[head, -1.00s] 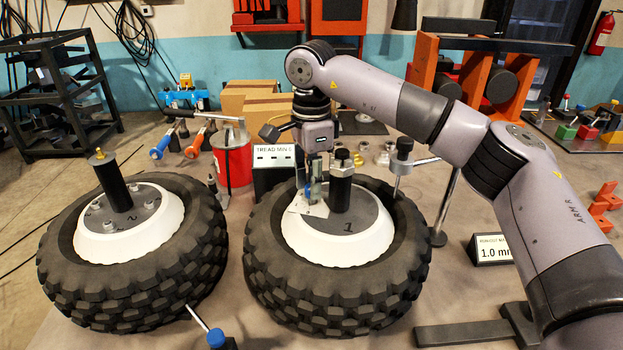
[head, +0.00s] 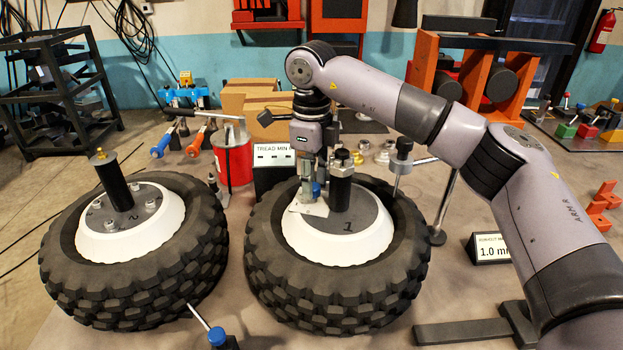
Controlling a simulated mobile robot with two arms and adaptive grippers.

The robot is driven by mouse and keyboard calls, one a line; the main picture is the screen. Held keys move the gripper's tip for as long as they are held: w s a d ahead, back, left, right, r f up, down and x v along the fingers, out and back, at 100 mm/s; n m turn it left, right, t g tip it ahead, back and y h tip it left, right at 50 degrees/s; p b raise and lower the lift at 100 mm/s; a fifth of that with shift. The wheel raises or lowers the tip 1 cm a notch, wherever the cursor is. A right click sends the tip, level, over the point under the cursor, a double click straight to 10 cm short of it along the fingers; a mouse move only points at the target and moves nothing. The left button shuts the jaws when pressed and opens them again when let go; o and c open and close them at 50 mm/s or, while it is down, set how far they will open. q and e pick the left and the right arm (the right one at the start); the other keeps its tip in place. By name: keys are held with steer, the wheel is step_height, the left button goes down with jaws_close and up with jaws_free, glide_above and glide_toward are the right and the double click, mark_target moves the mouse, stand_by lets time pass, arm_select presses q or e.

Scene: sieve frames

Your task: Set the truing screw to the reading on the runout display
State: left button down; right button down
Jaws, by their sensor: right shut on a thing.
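The tyre (head: 270,265) numbered 1 lies flat in the middle, with a white rim and a black hub post (head: 341,188). My right gripper (head: 316,194) points down over the rim's left part, beside the post. It is shut on a small blue knob (head: 317,190), just above a pale plate (head: 309,208). The fingers hide part of it, and I cannot make out a screw thread or scale. My left gripper is not in view.
A second tyre (head: 75,280) marked 2 lies at the left. Behind are a "TREAD MIN" sign (head: 272,170), a red can (head: 234,163) and cardboard boxes (head: 250,100). A metal stand (head: 400,165) rises close right of tyre 1. A blue-ended rod (head: 210,328) is at the front.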

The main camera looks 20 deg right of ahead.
steer(key=shift+m, duration=0.3)
steer(key=c, duration=1.3)
jaws_free()
steer(key=shift+r, duration=0.1)
step_height(320, 180, up, 12)
